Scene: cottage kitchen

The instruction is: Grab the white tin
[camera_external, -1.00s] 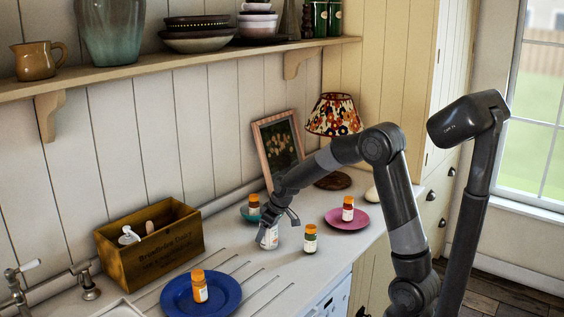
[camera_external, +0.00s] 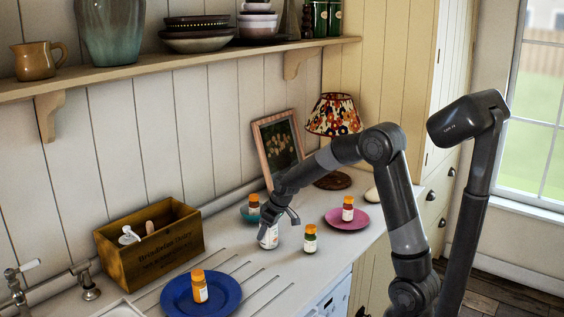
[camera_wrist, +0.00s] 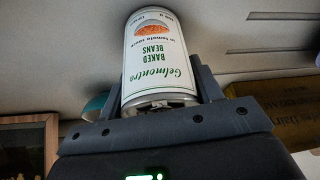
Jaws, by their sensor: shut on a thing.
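The white tin (camera_external: 269,236) has a baked beans label and stands between my fingers over the countertop. In the wrist view the tin (camera_wrist: 154,58) shows its white label with green and black print, upside down in the picture. My gripper (camera_external: 277,220) reaches down from above and is shut on the tin, with one finger on each side of it. In the wrist view the fingers (camera_wrist: 163,92) flank the tin's near end. I cannot tell whether the tin's base touches the counter.
A teal plate (camera_external: 247,213), pink plate (camera_external: 365,219) and blue plate (camera_external: 232,295) hold orange-lidded jars. A wooden crate (camera_external: 150,262) stands at left; a picture frame (camera_external: 262,150) and lamp (camera_external: 334,120) behind.

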